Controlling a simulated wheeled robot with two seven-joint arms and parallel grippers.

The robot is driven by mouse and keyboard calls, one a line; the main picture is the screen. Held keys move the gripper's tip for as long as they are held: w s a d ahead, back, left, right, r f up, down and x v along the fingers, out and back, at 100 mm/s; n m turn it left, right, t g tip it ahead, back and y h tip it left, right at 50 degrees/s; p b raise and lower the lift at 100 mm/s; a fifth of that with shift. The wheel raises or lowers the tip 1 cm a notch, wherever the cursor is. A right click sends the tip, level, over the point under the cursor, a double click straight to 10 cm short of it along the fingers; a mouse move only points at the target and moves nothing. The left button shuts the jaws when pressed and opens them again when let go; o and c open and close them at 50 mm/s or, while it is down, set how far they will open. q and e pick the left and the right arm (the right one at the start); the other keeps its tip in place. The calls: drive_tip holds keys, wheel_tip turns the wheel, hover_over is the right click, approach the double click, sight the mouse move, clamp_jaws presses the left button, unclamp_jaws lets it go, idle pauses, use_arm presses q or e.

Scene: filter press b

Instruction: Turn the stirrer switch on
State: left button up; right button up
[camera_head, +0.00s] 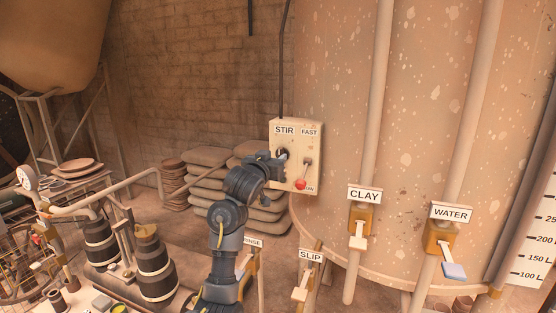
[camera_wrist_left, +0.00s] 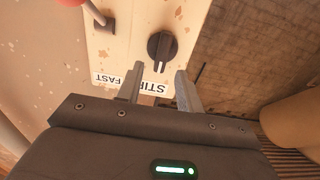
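A cream switch box (camera_head: 295,130) hangs beside the large tank and carries STIR and FAST labels. Under STIR is a round black knob (camera_wrist_left: 162,47) with a raised grip bar, running roughly up-down in the left wrist view. In the head view my gripper partly hides it. Under FAST is a metal lever (camera_head: 307,169) with a red ball (camera_head: 300,184) hanging down; it also shows in the left wrist view (camera_wrist_left: 98,14). My left gripper (camera_wrist_left: 159,72) is open and empty, its fingertips just short of the knob, one toward each side. My right gripper is out of view.
The speckled tank (camera_head: 420,120) stands right of the box, with CLAY (camera_head: 364,195), WATER (camera_head: 450,213) and SLIP (camera_head: 311,257) valves below. Stacked sacks (camera_head: 210,180) lie behind my arm. Barrels and pipes (camera_head: 152,262) crowd the lower left.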

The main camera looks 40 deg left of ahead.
sight(279, 153)
use_arm(q)
drive_tip(key=shift+p+x, duration=0.4)
drive_tip(key=shift+x, duration=1.3)
drive_tip(key=shift+a, duration=0.1)
clamp_jaws()
